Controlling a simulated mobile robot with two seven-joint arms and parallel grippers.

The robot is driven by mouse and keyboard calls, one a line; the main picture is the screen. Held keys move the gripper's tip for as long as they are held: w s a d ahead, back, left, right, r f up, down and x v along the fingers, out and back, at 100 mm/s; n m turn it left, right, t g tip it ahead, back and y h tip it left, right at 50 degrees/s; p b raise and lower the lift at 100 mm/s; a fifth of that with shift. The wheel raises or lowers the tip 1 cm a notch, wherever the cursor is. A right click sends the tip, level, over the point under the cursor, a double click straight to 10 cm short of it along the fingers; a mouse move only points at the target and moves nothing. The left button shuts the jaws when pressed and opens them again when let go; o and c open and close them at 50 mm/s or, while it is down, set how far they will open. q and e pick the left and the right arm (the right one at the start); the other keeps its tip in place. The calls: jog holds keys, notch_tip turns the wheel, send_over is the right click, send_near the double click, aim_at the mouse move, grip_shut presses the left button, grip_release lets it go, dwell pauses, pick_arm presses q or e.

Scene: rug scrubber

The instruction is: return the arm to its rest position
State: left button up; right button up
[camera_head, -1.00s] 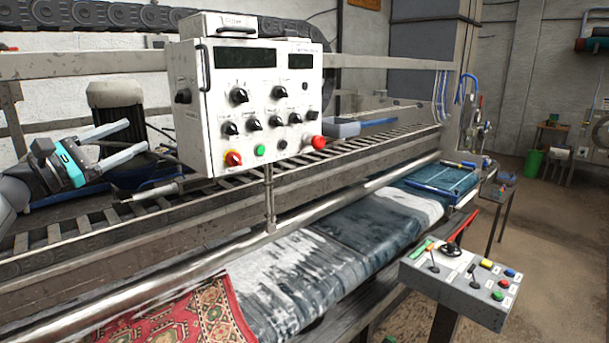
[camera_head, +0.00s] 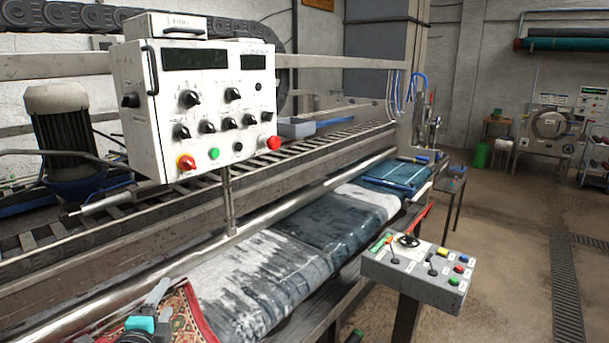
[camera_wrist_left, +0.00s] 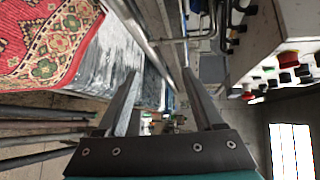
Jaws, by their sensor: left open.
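My left gripper (camera_head: 158,302) is low at the bottom left edge of the head view, in front of the red patterned rug (camera_head: 196,325). In the left wrist view the two fingers of the left gripper (camera_wrist_left: 158,85) are spread apart with nothing between them. The rug (camera_wrist_left: 45,45) shows at the upper left there, apart from the fingers. The white control box (camera_wrist_left: 282,35) is at the upper right of that view. My right gripper is not in view.
The white control box (camera_head: 195,100) hangs on a post over the rug machine. Wet dark carpet (camera_head: 310,235) lies on the bed. A grey lever console (camera_head: 420,272) stands at the front right. The floor (camera_head: 505,250) to the right is mostly clear.

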pick_arm(q)
jog(key=s+d+f+n+g+h, duration=0.1)
jog(key=s+d+f+n+g, duration=0.35)
jog(key=s, duration=0.55)
jog(key=s+d+f+n+g+h, duration=0.1)
jog(key=s+d+f+n+g, duration=0.4)
jog(key=s, duration=0.6)
jog(key=s+d+f+n+g, duration=0.25)
jog(key=s+n, duration=0.35)
jog(key=s, duration=0.4)
notch_tip(320, 180, down, 34)
jog(key=s+g+b, duration=0.1)
jog(key=s+b, duration=0.2)
jog(key=b, duration=0.8)
jog(key=s+a+f+b, duration=0.1)
jog(key=s+f+b, duration=0.3)
jog(key=s+f, duration=0.3)
jog(key=s+a+f+g+b, duration=0.1)
jog(key=s+f+b, duration=0.3)
jog(key=f, duration=1)
jog(key=s+a, duration=0.1)
jog(key=s, duration=0.2)
jog(key=shift+s+f+m, duration=0.25)
jog(key=shift+f+m, duration=0.1)
jog(key=shift+a, duration=0.1)
jog(key=shift+c, duration=0.4)
